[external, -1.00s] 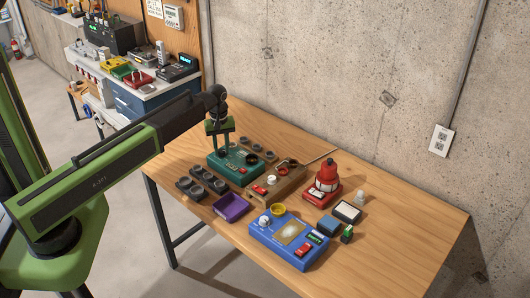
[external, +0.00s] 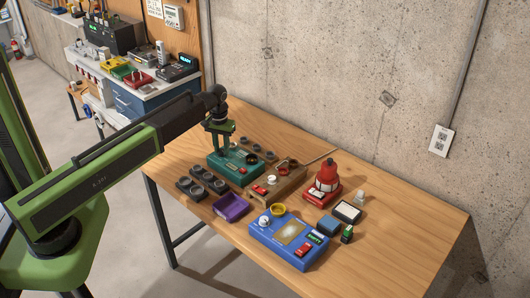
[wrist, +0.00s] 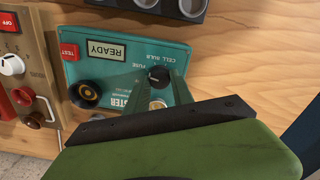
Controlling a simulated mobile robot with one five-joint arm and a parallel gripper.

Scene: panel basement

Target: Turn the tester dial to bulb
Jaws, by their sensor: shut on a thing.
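The teal tester (external: 236,166) lies on the wooden table, and its face fills the middle of the wrist view (wrist: 88,70). Its black dial (wrist: 158,75) sits below the printed words FUSE, CELL and BULB. My gripper (external: 220,151) reaches down onto the tester from above. In the wrist view, my two green fingers (wrist: 159,80) stand on either side of the dial, shut on it. I cannot tell which word the dial's mark points at. The tester's small screen (wrist: 105,49) reads READY, with a red TEST button (wrist: 69,52) beside it.
A wooden box with a white knob (external: 272,180) stands close to the tester. Dark cups (external: 190,188) and a purple tray (external: 231,207) lie in front. A blue device (external: 270,245) and a red lamp-like object (external: 327,175) are further right. The table's right end is clear.

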